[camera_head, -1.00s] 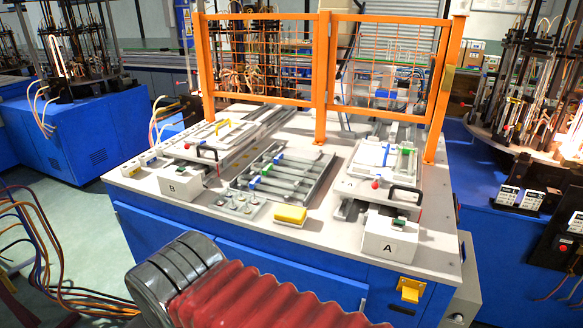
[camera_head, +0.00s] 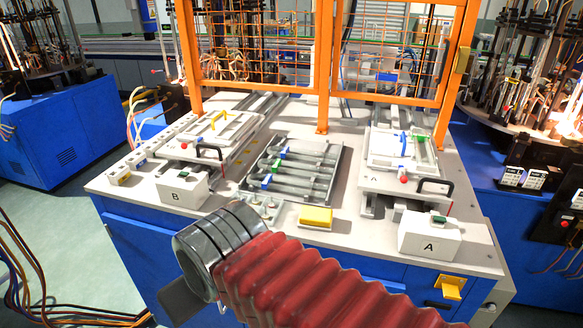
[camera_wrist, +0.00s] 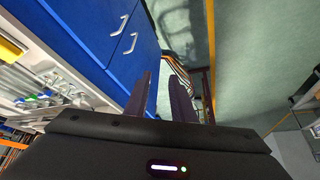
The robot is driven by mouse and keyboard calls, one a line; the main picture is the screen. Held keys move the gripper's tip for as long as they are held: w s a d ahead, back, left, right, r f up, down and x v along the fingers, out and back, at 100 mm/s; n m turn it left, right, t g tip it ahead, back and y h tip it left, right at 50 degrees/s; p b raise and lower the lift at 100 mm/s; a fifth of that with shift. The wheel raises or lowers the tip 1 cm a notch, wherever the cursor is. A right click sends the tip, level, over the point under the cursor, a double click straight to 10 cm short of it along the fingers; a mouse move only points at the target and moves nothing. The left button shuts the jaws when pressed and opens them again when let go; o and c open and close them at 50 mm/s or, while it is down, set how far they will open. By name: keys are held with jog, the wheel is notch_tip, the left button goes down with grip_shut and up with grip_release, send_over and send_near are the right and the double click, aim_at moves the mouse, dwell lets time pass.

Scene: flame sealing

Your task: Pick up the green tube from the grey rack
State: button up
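The grey rack (camera_head: 328,185) lies in the middle of the worktable, with several clear tubes lying in it. The green tube, marked by a small green part (camera_head: 273,167) at its left end, lies in the rack between blue-marked tubes (camera_head: 266,181). My gripper (camera_wrist: 160,78) shows in the wrist view with two dark fingers apart and nothing between them. It points past the blue cabinet doors towards the floor, away from the rack. In the head view, my red-sleeved arm hides most of the gripper in front of the table.
A yellow block (camera_head: 315,217) sits in front of the rack. Station B (camera_head: 182,190) stands to its left, station A (camera_head: 430,238) to its right, both with black handles. An orange mesh fence (camera_head: 322,80) stands behind the rack. The space above the rack is clear.

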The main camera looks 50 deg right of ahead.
jog(key=w+d+r+m, duration=0.4)
jog(key=w+d+m, duration=0.3)
jog(key=d+m, duration=0.15)
jog(key=w+d+r+m, duration=0.3)
jog(key=w+d+m, duration=0.4)
jog(key=d, duration=0.3)
jog(key=w+d+f+m+h, duration=0.1)
jog(key=d+m, duration=1.3)
jog(key=d, duration=1.4)
jog(key=shift+w+d+f, duration=0.3)
jog(key=shift+w+d, duration=0.05)
jog(key=shift+w, duration=0.3)
jog(key=shift+f, duration=0.1)
jog(key=x, duration=0.8)
jog(key=shift+w+a+f, duration=0.1)
jog(key=shift+w+f, duration=0.1)
